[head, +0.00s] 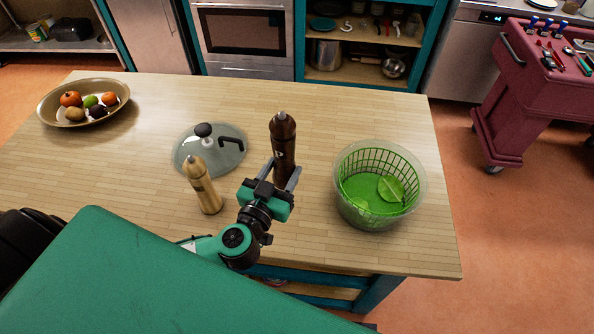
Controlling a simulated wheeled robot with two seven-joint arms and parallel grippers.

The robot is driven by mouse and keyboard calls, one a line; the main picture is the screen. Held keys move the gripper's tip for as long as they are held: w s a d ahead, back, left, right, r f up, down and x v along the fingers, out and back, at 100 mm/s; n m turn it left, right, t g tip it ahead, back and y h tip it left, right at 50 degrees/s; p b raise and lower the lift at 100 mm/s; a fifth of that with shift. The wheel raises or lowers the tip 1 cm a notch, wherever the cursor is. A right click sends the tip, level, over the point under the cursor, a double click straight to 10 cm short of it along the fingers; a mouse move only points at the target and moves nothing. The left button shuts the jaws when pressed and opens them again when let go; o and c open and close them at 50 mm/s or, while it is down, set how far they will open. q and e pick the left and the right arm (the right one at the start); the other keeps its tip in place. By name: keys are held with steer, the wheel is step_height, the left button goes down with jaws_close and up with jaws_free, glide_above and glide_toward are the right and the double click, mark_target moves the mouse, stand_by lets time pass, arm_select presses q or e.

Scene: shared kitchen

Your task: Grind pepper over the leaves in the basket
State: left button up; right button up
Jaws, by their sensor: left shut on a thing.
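My left gripper (280,176) is shut on a dark brown pepper mill (283,138), which stands upright between its fingers left of the basket. I cannot tell whether the mill's base touches the table. The green slotted basket (347,170) sits inside a clear round bowl (366,221) near the table's right side. Green leaves (391,189) lie in the basket. A light wooden mill (203,186) stands upright on the table, left of my gripper. My right gripper is not in view.
A clear lid (226,160) with a black knob and crank lies behind the light mill. A fruit bowl (47,111) is at the table's far left. The wooden table (330,105) is clear behind the basket. A red tool cart (515,100) stands on the floor at right.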

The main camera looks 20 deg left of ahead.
arm_select(q)
steer(key=w+d+r+m+g+h+p, duration=0.1)
steer(key=w+d+r+m+h+p, duration=0.3)
steer(key=d, duration=0.6)
steer(key=w+d+r+m+g+h+p, duration=0.1)
steer(key=w+d+r+m+h+p, duration=0.15)
steer(key=w+d+h+p, duration=0.5)
steer(key=shift+s+d+f+g+y+b, duration=0.2)
steer(key=shift+d+f+y+b, duration=0.4)
steer(key=shift+b, duration=0.95)
steer(key=shift+s+d+f+g+y+b, duration=0.15)
steer(key=shift+f+b, duration=0.7)
steer(key=shift+b, duration=0.75)
steer(key=shift+s+d+f+g+y+b, duration=0.15)
steer(key=shift+d+f+y+b, duration=0.45)
steer(key=shift+b, duration=0.95)
steer(key=shift+a+f, duration=0.1)
steer(key=shift+a, duration=0.05)
